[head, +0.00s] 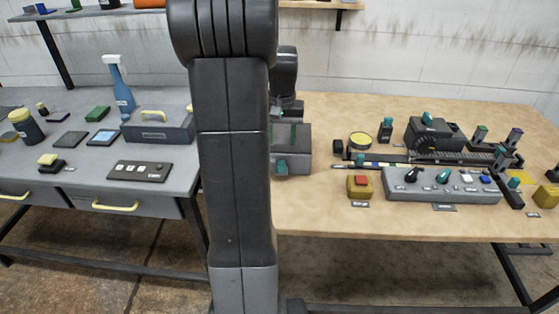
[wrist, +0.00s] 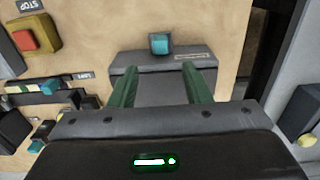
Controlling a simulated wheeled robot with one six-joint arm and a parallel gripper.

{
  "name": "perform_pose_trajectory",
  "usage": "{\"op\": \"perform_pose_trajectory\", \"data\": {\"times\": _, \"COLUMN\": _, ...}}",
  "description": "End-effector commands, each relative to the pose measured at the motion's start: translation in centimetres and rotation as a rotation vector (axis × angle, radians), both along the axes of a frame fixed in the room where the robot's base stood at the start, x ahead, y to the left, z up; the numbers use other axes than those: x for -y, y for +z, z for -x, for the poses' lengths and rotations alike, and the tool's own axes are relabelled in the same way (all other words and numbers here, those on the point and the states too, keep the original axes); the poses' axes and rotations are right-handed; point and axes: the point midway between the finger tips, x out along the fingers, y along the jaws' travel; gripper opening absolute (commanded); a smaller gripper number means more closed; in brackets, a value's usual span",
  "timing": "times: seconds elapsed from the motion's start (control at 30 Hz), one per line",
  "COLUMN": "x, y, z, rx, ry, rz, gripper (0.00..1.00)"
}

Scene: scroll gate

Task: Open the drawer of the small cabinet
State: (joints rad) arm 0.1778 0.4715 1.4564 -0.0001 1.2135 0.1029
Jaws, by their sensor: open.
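The small cabinet (head: 300,160) is a grey box on the beige table, just right of my arm in the head view. A teal knob (head: 282,167) is on its front; the drawer looks shut, with no gap visible. In the wrist view the cabinet top (wrist: 160,90) lies below my gripper (wrist: 164,72), and the knob (wrist: 160,43) sticks out past the edge beyond the fingertips. The green fingers are apart with nothing between them. They are over the cabinet, apart from the knob. Part of the cabinet is hidden by my arm and gripper.
A red button on a yellow box (head: 359,186) and a grey control panel (head: 440,184) stand to the right on the beige table. A grey bench (head: 90,180) with a toolbox (head: 158,130) is at left. Bare tabletop lies in front of the cabinet.

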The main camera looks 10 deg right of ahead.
Motion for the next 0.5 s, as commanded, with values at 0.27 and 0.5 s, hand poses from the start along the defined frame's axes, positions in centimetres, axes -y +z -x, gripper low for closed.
{"op": "perform_pose_trajectory", "data": {"times": 0.27, "x": 0.0, "y": -6.1, "z": 0.1, "rx": -0.005, "ry": 0.001, "rz": 0.0, "gripper": 0.44}}
{"op": "perform_pose_trajectory", "data": {"times": 0.5, "x": 0.0, "y": -9.1, "z": 0.1, "rx": -0.003, "ry": 0.001, "rz": -0.001, "gripper": 0.44}}
